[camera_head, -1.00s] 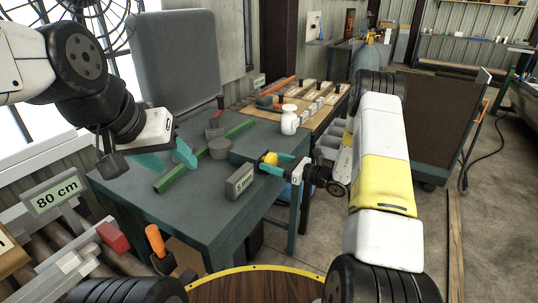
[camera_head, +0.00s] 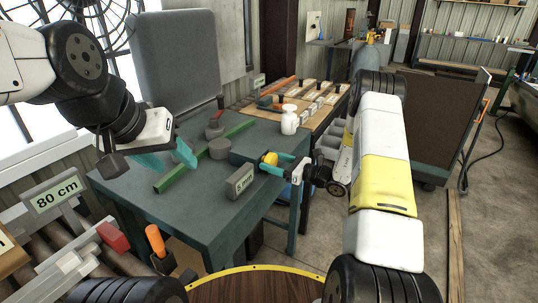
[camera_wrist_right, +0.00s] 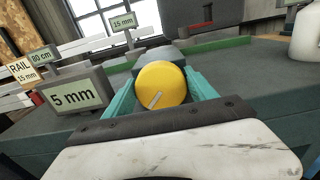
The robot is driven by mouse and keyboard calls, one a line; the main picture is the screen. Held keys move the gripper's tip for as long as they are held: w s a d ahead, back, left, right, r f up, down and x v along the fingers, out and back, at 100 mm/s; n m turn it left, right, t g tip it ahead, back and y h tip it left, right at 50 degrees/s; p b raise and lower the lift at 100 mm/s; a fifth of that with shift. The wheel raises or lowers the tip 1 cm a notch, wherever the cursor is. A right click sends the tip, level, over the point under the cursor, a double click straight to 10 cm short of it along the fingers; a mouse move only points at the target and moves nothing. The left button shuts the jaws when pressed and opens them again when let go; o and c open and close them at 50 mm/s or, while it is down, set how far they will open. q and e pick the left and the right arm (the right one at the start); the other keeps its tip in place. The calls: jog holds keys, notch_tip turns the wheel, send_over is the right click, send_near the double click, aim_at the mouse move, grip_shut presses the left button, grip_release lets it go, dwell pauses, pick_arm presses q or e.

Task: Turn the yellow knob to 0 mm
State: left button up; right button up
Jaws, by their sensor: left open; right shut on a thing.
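The yellow knob (camera_wrist_right: 161,86) sits on the side of a grey block (camera_head: 262,144) at the right edge of the green table. In the right wrist view a pale pointer line on its face slants from lower left to upper right. My right gripper (camera_head: 272,164) is shut on the knob, with a teal finger on each side of it. A sign reading "5 mm" (camera_wrist_right: 76,96) stands left of the knob; it also shows in the head view (camera_head: 240,181). My left gripper (camera_head: 168,160) is open and empty above the table's left part.
An "80 cm" sign (camera_head: 56,194) stands at the left. A wooden bench (camera_head: 318,104) with tools lies behind.

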jog(key=o, duration=1.3)
jog(key=shift+o, duration=0.2)
jog(key=shift+d, duration=0.15)
jog(key=v, duration=0.7)
jog(key=shift+s+d, duration=0.2)
jog(key=shift+d, duration=0.05)
